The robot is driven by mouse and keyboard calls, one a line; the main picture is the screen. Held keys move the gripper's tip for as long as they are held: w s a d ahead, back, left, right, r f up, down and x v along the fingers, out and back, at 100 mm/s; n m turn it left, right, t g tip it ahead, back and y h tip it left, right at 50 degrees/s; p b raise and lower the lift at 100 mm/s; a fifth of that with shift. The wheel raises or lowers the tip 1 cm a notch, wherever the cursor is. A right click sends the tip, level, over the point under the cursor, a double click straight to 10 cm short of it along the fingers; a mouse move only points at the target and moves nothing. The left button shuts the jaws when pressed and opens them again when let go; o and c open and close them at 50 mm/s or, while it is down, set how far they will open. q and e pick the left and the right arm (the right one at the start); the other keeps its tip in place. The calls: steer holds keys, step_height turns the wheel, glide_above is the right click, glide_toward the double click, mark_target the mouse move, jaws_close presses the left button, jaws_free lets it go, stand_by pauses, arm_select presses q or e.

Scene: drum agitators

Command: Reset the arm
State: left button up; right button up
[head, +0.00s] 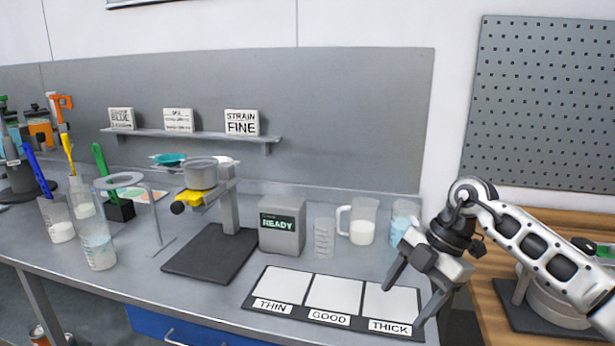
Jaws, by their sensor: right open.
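My right arm comes in from the right edge in the head view. Its gripper (408,300) is open, with its fingers apart and nothing visible between them. It hangs over the right end of the sample board (335,314), by the panel labelled THICK (390,327). The other panels read THIN and GOOD, and all the pale panels look bare. My left gripper is not in view.
Behind the board stand a grey READY box (283,228), a clear beaker (324,238), a white-filled jug (361,226) and a blue-filled one (400,228). A stand with a metal pot (201,172) is left of them. Several beakers and tools crowd the left end.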

steer(key=s+a+f+t+y, duration=0.15)
steer(key=s+a+y, duration=0.25)
steer(key=a+y, duration=0.4)
steer(key=s+a+t+y, duration=0.25)
steer(key=a+y, duration=0.35)
steer(key=a, duration=0.3)
steer(key=s+d+f+m+t+h, duration=0.3)
steer(key=d+f+m+t+h, duration=0.85)
steer(key=m, duration=0.65)
steer(key=s+d+f+m+g+h, duration=0.3)
steer(key=s+d+f+g+h, duration=0.1)
steer(key=s+f, duration=0.9)
steer(key=shift+s+f+m+g+h, duration=0.3)
steer(key=shift+f+g+h, duration=0.15)
steer(key=shift+f, duration=0.1)
